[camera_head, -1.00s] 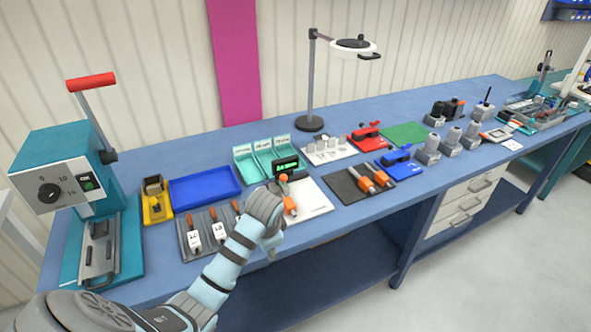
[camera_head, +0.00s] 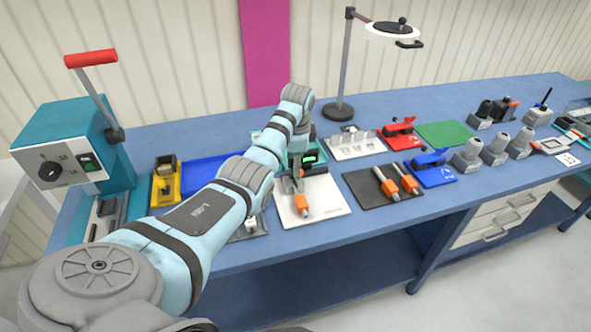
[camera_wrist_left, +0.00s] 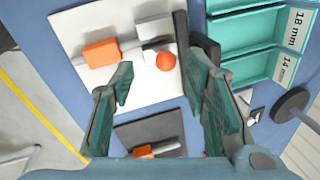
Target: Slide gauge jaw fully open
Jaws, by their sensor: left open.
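The gauge stands on a white plate (camera_head: 325,207). In the left wrist view the plate (camera_wrist_left: 85,30) carries an orange block (camera_wrist_left: 101,54) on a light bar, a pale block, an orange ball knob (camera_wrist_left: 166,62) and an upright dark part (camera_wrist_left: 181,35). My left gripper (camera_head: 297,182) is over the plate, behind the orange block (camera_head: 302,205). In the wrist view its open fingers (camera_wrist_left: 161,74) lie either side of the knob, with gaps; contact cannot be told. My right gripper is not in view.
Teal labelled trays (camera_wrist_left: 250,40) lie close beside the gauge. A dark mat (camera_head: 360,188) with orange-handled pieces lies to its right. A blue tray (camera_head: 205,170) and a yellow holder (camera_head: 165,185) are left, partly behind my arm. A lamp (camera_head: 345,75) stands behind.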

